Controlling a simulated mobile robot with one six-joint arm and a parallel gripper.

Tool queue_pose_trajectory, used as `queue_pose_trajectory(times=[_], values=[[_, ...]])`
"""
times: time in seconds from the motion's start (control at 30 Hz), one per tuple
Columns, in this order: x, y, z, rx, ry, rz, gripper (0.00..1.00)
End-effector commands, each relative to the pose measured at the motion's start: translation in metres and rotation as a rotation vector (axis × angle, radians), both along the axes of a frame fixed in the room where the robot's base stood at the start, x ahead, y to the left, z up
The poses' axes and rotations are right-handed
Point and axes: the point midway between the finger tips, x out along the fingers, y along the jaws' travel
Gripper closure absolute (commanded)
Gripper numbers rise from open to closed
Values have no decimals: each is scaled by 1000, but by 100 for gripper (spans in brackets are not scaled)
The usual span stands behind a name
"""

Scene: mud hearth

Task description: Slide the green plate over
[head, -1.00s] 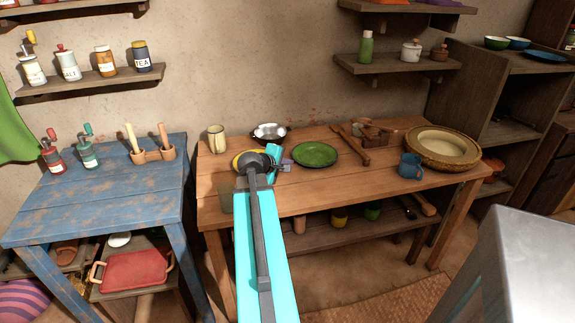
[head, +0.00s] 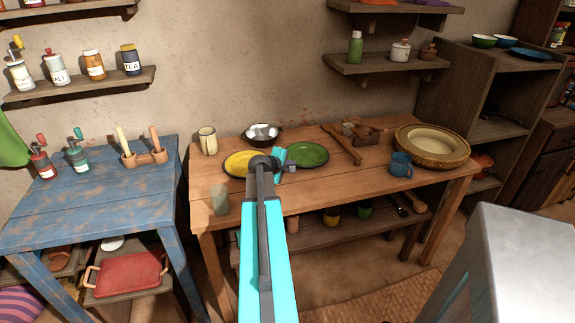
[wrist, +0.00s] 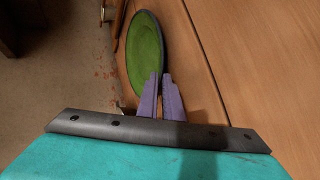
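The green plate (head: 308,153) lies on the wooden table, right of my gripper in the head view. In the wrist view the green plate (wrist: 145,50) shows just beyond the fingers. My gripper (head: 291,167) is low over the table at the plate's left edge. Its two purple fingers (wrist: 161,78) stand close together with a narrow gap, and their tips overlap the plate's near rim in the picture. I cannot tell whether they touch it or pinch it.
A yellow plate (head: 239,162) lies left of my gripper, with a clear glass (head: 220,203) in front and a metal pan (head: 262,132) behind. Wooden utensils (head: 344,146) lie right of the green plate. A blue mug (head: 400,165) and a large basket-rimmed bowl (head: 464,157) stand further right.

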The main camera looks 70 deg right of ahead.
Motion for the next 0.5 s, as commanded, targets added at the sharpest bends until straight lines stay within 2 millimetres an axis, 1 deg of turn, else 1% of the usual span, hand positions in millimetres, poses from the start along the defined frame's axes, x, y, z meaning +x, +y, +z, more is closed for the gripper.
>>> queue_pose_trajectory(times=[0.03, 0.2, 0.33, 0.5], values=[[0, -7, -3, 1, 0, -1, 94], [-1, -20, -11, 0, 1, -1, 94], [-3, -27, -16, 0, 1, -1, 94], [-4, -31, -19, -1, 1, -1, 94]])
